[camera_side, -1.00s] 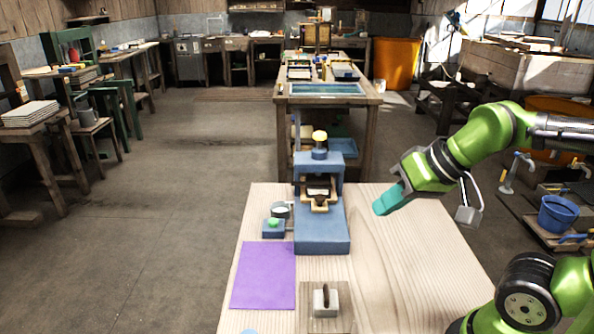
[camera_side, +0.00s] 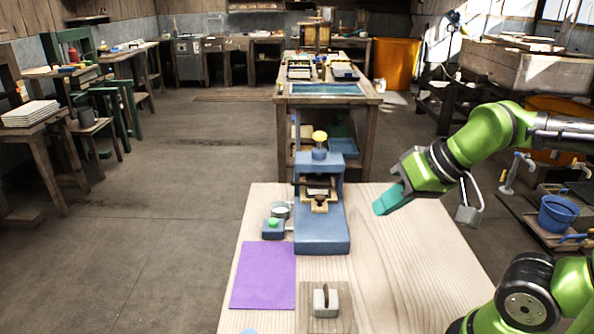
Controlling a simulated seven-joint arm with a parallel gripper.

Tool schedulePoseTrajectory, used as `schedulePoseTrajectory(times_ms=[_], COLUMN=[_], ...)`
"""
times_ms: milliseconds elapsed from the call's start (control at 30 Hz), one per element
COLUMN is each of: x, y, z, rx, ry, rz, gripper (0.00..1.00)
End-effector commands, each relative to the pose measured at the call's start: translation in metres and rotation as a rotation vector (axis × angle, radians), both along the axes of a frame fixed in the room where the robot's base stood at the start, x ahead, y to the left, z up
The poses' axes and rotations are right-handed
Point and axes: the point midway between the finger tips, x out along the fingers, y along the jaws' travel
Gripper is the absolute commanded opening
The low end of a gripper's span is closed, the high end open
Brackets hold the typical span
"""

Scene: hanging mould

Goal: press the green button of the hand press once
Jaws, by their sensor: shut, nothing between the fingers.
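The blue hand press (camera_side: 322,230) stands on the pale wooden table, with a yellow knob (camera_side: 319,137) on top. My gripper (camera_side: 380,208) has teal fingers, shut and empty. It is in the air to the right of the press, apart from it and from the button.
A small round grey dish (camera_side: 281,210) is behind the button box. A purple sheet (camera_side: 263,275) lies in front of it. A grey block with a dark handle (camera_side: 326,300) stands on a board at the front. The tabletop (camera_side: 400,265) right of the press is clear.

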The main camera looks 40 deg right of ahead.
Motion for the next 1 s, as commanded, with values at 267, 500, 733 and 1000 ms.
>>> schedulePoseTrajectory(times_ms=[267,500,733,1000], x=[0.000,0.000,0.000,0.007], y=[0.000,0.000,0.000,-0.002], z=[0.000,0.000,0.000,-0.015], rx=[0.000,0.000,0.000,0.005], ry=[0.000,0.000,0.000,0.074], rz=[0.000,0.000,0.000,-0.009], gripper=[0.00,0.00,0.00,0.00])
